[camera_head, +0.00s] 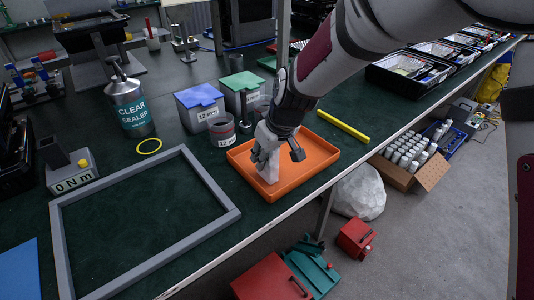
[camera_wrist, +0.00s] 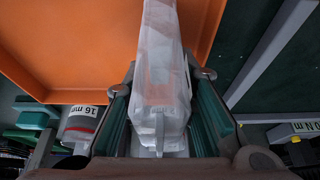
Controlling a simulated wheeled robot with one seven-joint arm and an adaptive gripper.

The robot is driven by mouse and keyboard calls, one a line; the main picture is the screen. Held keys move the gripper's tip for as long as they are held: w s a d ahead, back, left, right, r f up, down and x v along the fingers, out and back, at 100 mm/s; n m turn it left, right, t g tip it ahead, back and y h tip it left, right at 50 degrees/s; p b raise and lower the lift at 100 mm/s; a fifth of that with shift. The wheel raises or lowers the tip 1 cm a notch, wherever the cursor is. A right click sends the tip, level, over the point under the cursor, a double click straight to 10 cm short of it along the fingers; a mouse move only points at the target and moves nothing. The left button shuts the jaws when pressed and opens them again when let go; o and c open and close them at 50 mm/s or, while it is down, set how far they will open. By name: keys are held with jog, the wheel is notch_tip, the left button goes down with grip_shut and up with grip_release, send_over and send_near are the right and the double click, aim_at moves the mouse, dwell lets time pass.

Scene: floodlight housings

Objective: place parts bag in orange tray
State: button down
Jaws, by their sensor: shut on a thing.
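The orange tray (camera_head: 312,157) lies on the green bench top near its front edge, and its floor also shows in the wrist view (camera_wrist: 60,45). My gripper (camera_head: 265,158) is over the left part of the tray. In the wrist view my gripper (camera_wrist: 160,125) is shut on the parts bag (camera_wrist: 160,75), a translucent whitish bag between the green-padded fingers. In the head view the bag (camera_head: 269,172) hangs below the fingers, low over the tray. I cannot tell whether its lower end touches the tray floor.
A grey frame (camera_head: 215,190) lies left of the tray. A yellow bar (camera_head: 343,126) lies to the right. The bench's front edge is close to the tray.

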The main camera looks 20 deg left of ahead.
jog(key=c, duration=1.3)
grip_release()
jog(key=shift+f, duration=0.15)
jog(key=shift+r, duration=0.45)
jog(key=p+v, duration=0.1)
jog(key=v, duration=1)
jog(key=shift+s+d+r+p, duration=0.15)
jog(key=shift+r+p, duration=0.1)
jog(key=shift+p, duration=0.15)
